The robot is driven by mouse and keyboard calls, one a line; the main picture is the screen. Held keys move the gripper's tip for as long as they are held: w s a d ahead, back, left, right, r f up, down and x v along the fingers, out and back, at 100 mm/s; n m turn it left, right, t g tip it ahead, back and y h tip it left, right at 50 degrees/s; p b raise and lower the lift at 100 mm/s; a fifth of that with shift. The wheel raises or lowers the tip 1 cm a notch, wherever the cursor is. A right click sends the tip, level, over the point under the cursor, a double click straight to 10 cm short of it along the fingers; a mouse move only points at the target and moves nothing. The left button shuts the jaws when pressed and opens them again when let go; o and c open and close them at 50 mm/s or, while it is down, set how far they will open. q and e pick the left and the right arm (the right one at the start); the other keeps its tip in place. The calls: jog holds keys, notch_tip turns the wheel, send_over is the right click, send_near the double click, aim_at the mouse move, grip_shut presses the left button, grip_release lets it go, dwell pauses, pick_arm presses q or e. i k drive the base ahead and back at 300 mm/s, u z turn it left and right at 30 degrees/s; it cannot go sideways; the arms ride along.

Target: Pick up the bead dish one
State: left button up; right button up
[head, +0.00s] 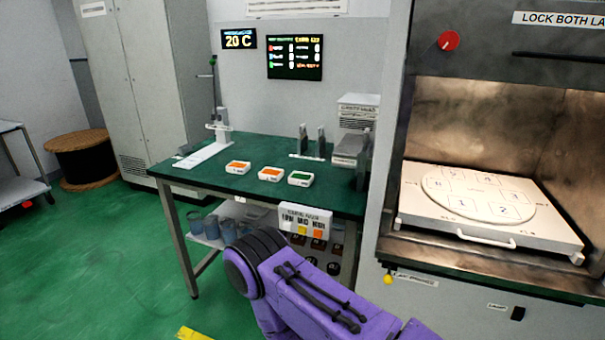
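Three small white dishes sit in a row on the green tabletop (222,186). The left dish (238,167) and the middle dish (271,174) have orange contents. The right dish (300,178) has green contents. Any numbers on them are too small to read, so I cannot tell which is bead dish one. A purple arm link of mine crosses the lower middle, in front of the table. Neither of my grippers is in view.
An upright stand (220,125) is at the table's back left; grey upright pieces (312,140) stand behind the dishes. Right of the table, an open chamber holds a white tray (420,222) with a numbered round plate. A cable spool (85,155) stands at the far left.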

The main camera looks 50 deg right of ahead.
aim_at(297, 178)
jog(key=z, duration=0.5)
jog(key=i, duration=0.8)
jog(key=z, duration=0.75)
